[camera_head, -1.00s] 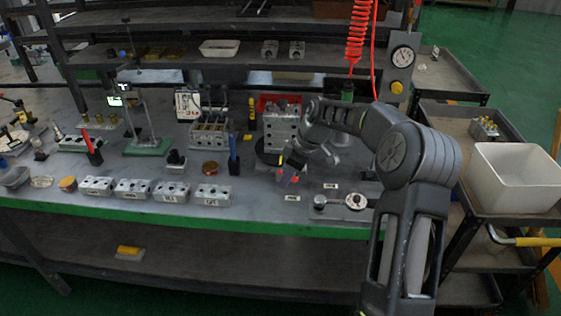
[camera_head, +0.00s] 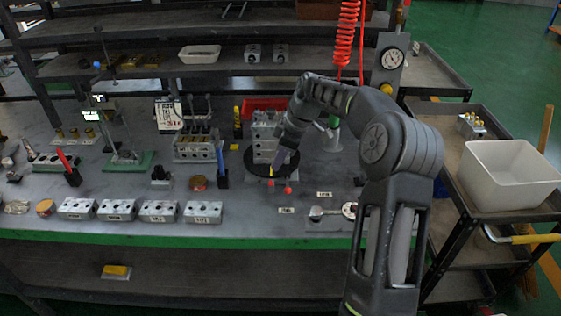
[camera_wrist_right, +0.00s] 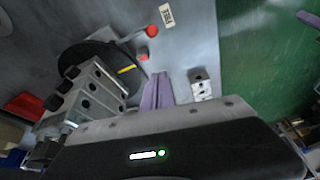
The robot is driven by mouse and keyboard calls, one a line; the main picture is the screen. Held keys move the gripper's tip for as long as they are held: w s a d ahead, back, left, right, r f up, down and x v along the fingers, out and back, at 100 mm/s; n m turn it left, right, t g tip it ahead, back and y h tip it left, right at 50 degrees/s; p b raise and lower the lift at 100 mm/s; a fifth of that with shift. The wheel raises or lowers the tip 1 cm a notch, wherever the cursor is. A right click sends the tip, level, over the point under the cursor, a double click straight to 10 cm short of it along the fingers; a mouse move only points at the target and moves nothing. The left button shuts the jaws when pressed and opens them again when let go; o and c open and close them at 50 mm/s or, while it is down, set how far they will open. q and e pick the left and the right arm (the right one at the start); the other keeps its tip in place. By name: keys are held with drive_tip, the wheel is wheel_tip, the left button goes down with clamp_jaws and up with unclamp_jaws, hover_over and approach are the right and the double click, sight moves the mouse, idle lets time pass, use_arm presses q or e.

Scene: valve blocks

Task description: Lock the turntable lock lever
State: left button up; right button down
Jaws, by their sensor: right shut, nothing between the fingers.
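The turntable (camera_head: 248,158) is a black disc on the bench with a grey valve block (camera_head: 264,137) on it. The disc (camera_wrist_right: 72,58) and block (camera_wrist_right: 88,98) also show in the right wrist view. A yellow mark (camera_wrist_right: 128,69) lies on the disc's rim. The lock lever's red ball knob (camera_wrist_right: 152,31) is beside the rim, on a thin rod; a smaller red knob (camera_wrist_right: 144,57) is close by. In the head view the ball knob (camera_head: 288,189) is in front of the disc. My right gripper (camera_head: 279,168), with purple fingers, is shut and empty, near the knobs but apparently apart from them.
Several small valve blocks (camera_head: 118,210) line the bench's front edge. A plate with a lever and round dial (camera_head: 334,211) is right of the knobs. A red bin (camera_head: 262,106) stands behind the turntable. A cart with a white tub (camera_head: 508,176) is at right.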

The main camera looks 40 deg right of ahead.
sight(288, 182)
drive_tip(key=p+x, duration=0.1)
drive_tip(key=x, duration=0.7)
drive_tip(key=shift+a+p, duration=0.1)
drive_tip(key=shift+p, duration=0.3)
drive_tip(key=shift+s+d+f+p, duration=0.2)
drive_tip(key=shift+s+d+p, duration=0.35)
drive_tip(key=shift+s+d, duration=0.65)
drive_tip(key=shift+s, duration=0.1)
drive_tip(key=shift+s+d+f, duration=0.15)
drive_tip(key=shift+f, duration=0.1)
drive_tip(key=shift+s, duration=0.15)
